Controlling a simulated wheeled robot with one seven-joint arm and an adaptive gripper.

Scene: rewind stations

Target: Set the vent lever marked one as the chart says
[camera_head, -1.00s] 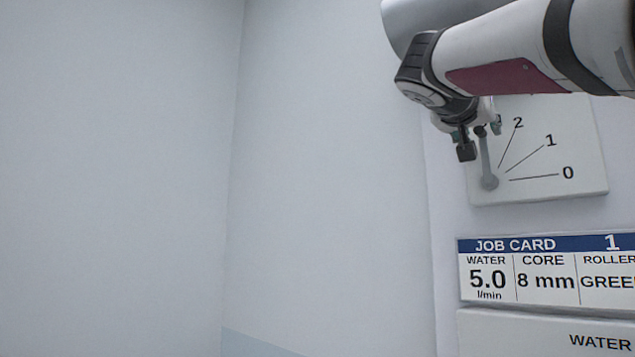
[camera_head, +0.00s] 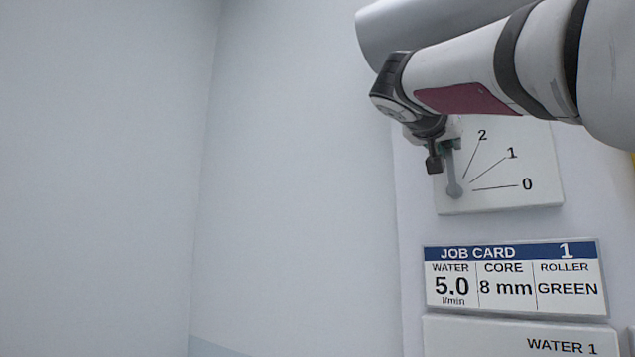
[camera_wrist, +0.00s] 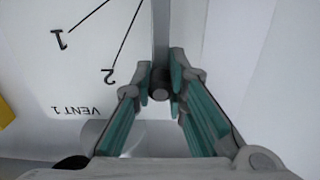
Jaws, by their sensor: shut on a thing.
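The vent lever (camera_head: 454,176) is a grey bar on a white plate (camera_head: 500,196) on the wall. It points up and slightly left from its pivot, to the left of the line marked 2. My gripper (camera_head: 443,155) is at the lever's upper end and hides its tip. In the wrist view my gripper (camera_wrist: 160,88) has its green-padded fingers shut on the dark round knob of the lever (camera_wrist: 161,35). The plate there reads VENT 1, upside down. Lines marked 0, 1 and 2 fan out to the lever's right. Anything beyond 2 is hidden by my arm.
A job card (camera_head: 515,278) headed 1 hangs below the plate, reading water 5.0 l/min, core 8 mm, roller green. Under it is a panel (camera_head: 470,335) marked WATER 1. No chart for the vent shows. The wall to the left is bare.

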